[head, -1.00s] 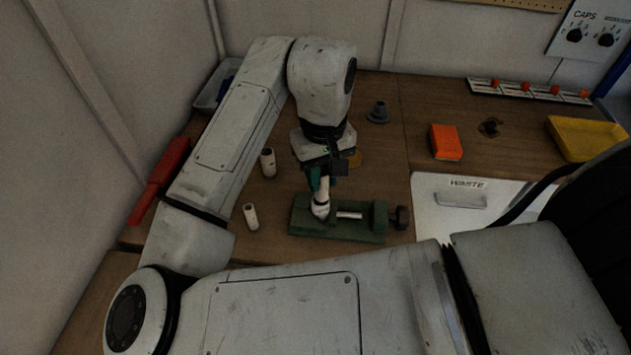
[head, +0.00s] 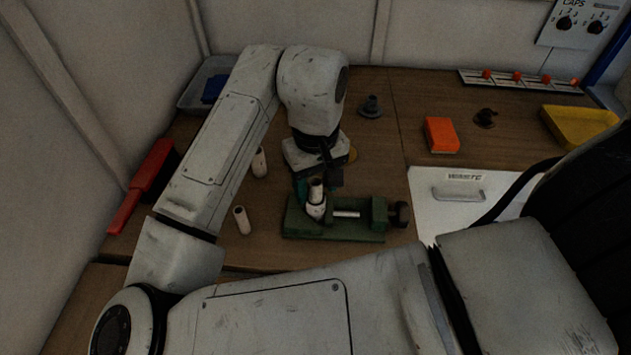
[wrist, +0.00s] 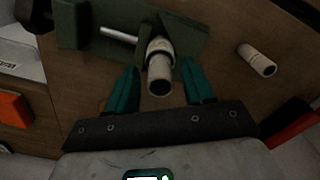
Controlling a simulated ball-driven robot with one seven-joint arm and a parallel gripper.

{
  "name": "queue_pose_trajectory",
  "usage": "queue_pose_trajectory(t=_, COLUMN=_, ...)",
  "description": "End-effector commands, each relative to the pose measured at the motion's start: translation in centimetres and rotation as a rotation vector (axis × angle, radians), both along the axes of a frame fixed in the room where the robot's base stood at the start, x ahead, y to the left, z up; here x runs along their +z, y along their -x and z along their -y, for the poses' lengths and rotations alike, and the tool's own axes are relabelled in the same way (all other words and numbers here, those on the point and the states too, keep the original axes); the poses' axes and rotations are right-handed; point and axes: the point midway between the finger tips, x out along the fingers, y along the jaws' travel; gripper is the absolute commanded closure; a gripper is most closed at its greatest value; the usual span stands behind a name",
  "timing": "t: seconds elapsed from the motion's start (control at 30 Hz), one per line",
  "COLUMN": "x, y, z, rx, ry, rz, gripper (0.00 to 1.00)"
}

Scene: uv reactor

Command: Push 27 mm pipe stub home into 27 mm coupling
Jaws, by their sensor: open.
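The white 27 mm coupling (head: 314,211) is held in the green vise (head: 354,232); it also shows in the wrist view (wrist: 159,47). The pale pipe stub (head: 316,188) stands in the coupling's mouth, its open dark end facing the wrist camera (wrist: 159,80). How deep it sits I cannot tell. My gripper (wrist: 160,68) is open, with a teal finger on each side of the stub and a gap to both. In the head view the fingers show only partly, behind the stub and below my wrist.
A red tool (head: 143,185) lies at the far left. A grey flanged part (head: 370,107), an orange block (head: 441,135) and a yellow tray (head: 585,126) are at the back and right.

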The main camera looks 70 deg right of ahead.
Motion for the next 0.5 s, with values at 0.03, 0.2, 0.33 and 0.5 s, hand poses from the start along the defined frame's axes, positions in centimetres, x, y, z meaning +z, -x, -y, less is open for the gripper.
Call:
queue_pose_trajectory(t=0.03, x=0.1, y=0.0, z=0.0, rx=0.0, ry=0.0, rz=0.0, gripper=0.47)
queue_pose_trajectory(t=0.2, x=0.7, y=0.0, z=0.0, rx=0.0, ry=0.001, rz=0.002, gripper=0.47)
queue_pose_trajectory(t=0.33, x=2.5, y=0.0, z=0.1, rx=-0.001, ry=0.002, rz=0.002, gripper=0.47)
queue_pose_trajectory(t=0.5, x=6.1, y=-0.1, z=0.0, rx=-0.003, ry=0.0, rz=0.004, gripper=0.47)
